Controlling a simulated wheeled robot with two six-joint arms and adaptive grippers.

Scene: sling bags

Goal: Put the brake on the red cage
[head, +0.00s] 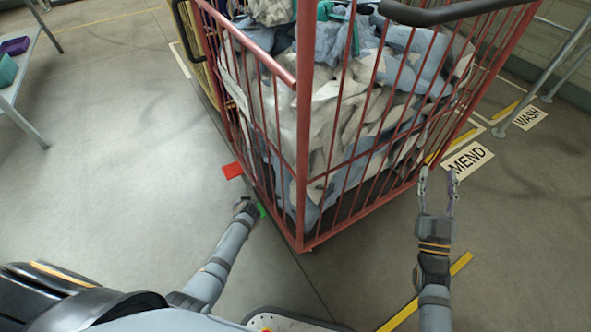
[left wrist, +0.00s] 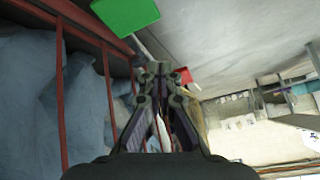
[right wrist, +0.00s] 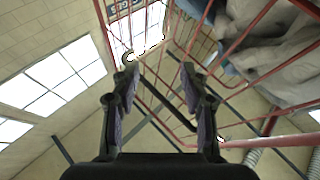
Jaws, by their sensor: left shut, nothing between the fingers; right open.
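The red cage (head: 303,150) stands in front of me, full of grey, white and pale blue cloth. Low at its left side, a red pedal (head: 232,171) and a green pedal (head: 261,210) stick out; the left wrist view also shows the green one (left wrist: 125,12) and the red one (left wrist: 183,76). My left gripper (head: 246,206) is shut and empty, low beside the cage by the green pedal, which it partly hides in the head view. I cannot tell whether they touch. My right gripper (head: 437,178) is open and empty, at the cage's right side.
A black handle bar (head: 440,12) runs across the cage's top. A yellow cage (head: 190,35) stands behind it at left. A grey table (head: 22,65) is at far left. Floor signs read MEND (head: 467,160) and WASH (head: 529,118). The left floor is clear.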

